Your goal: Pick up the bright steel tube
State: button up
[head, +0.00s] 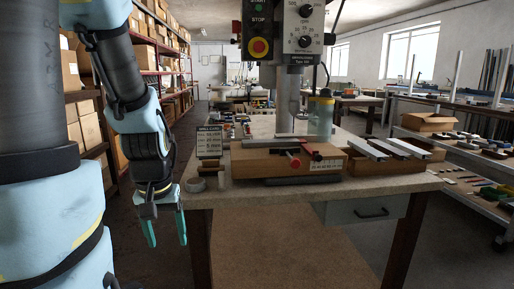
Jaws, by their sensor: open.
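Several long light-metal profiles (387,148) lie side by side across a wooden box at the right of the workbench. One of them may be the bright steel tube, but at this size I cannot tell which is a tube. My gripper (166,238) hangs in front of the bench's left edge, pointing down, with its two teal fingers apart and nothing between them. It is below the bench top and well to the left of the profiles, touching nothing.
A drill press (296,45) stands over the workbench (235,185). Shelving (490,185) stands at right. The floor before the bench looks clear.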

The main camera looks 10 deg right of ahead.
aim_at(262, 143)
jog(key=i+j, duration=0.5)
jog(key=i+j+z, duration=0.1)
jog(key=i+j, duration=0.4)
jog(key=i, duration=0.25)
